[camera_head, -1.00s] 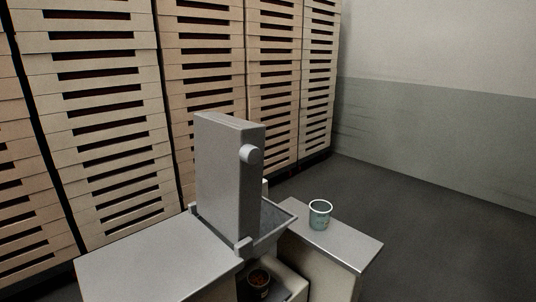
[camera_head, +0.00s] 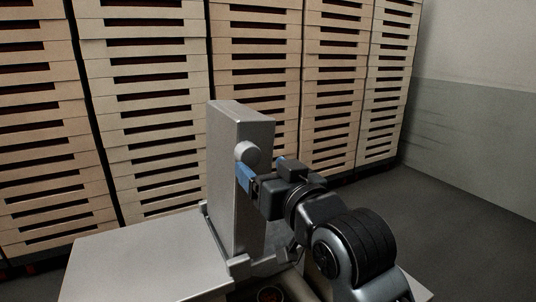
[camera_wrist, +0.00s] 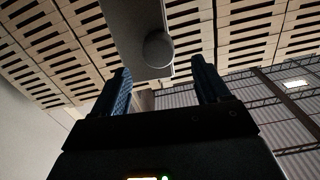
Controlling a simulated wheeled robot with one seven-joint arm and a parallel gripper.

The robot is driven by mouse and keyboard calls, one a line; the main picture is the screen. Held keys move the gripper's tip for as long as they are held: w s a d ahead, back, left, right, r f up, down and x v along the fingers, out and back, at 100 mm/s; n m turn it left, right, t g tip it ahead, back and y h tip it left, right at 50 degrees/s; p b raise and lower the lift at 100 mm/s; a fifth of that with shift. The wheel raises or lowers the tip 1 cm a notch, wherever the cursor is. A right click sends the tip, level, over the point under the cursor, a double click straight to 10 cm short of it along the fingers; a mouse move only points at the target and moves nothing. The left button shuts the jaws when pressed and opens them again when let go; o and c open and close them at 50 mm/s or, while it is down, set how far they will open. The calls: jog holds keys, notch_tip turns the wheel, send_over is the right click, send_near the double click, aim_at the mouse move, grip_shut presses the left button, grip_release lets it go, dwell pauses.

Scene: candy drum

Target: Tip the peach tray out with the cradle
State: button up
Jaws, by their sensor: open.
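The cradle appears to be the grey upright slab (camera_head: 228,175) with a round knob (camera_head: 247,152) high on its side, standing on end at the edge of a grey table. No peach tray can be made out in either view. My gripper (camera_head: 245,178) is open beside the slab, its blue fingertips just below the knob. In the wrist view the knob (camera_wrist: 158,50) shows ahead, between the lines of the two open fingers, and nothing is held. Below the slab, a small dark container with reddish contents (camera_head: 269,295) is partly cut off.
The grey tabletop (camera_head: 140,262) to the left is bare. My arm covers most of the area right of the slab, including part of a sloping grey chute (camera_head: 268,264). Tall slatted crate stacks (camera_head: 150,110) line the back. Open dark floor (camera_head: 470,220) lies at right.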

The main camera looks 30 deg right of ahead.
aim_at(251, 155)
jog(key=shift+w+d+r, duration=0.15)
jog(key=shift+w+r, duration=0.05)
jog(key=shift+w, duration=0.4)
jog(key=w, duration=0.7)
jog(key=shift+s, duration=0.1)
grip_shut()
jog(key=shift+p, duration=0.3)
